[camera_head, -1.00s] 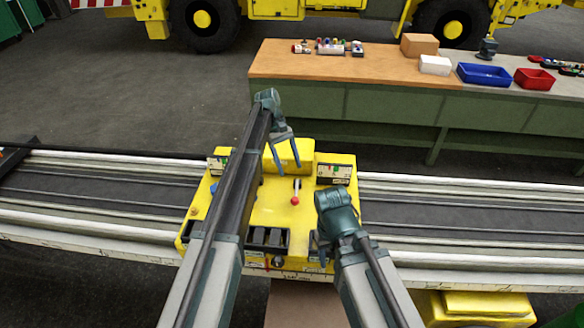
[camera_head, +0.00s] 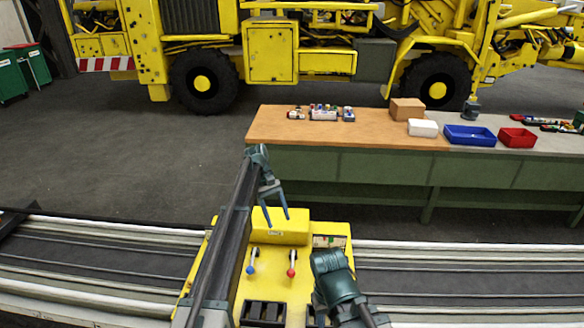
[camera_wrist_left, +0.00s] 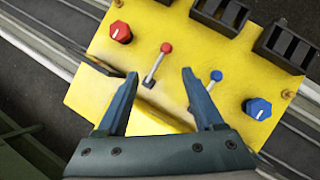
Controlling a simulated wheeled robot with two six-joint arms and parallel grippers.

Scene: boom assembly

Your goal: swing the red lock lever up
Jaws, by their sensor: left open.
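The red lock lever (camera_head: 291,271) is a thin silver stick with a red ball, on the top of the yellow console (camera_head: 275,285). Its ball lies on the side nearer me from its base. In the left wrist view the red lever (camera_wrist_left: 166,48) has its base between the lines of my fingers and its ball beyond the tips. My left gripper (camera_head: 277,222) is open and empty, above the console's far part, apart from the lever. A blue-balled lever (camera_head: 250,269) stands left of the red one. My right gripper (camera_head: 335,282) is over the console's right side; its fingers are hidden.
A red knob (camera_wrist_left: 120,31) and a blue knob (camera_wrist_left: 257,108) flank the levers. Black switch blocks (camera_head: 263,313) sit on the near part. A workbench (camera_head: 370,133) with bins stands behind, and a yellow vehicle (camera_head: 270,55) beyond it. Rails run on both sides.

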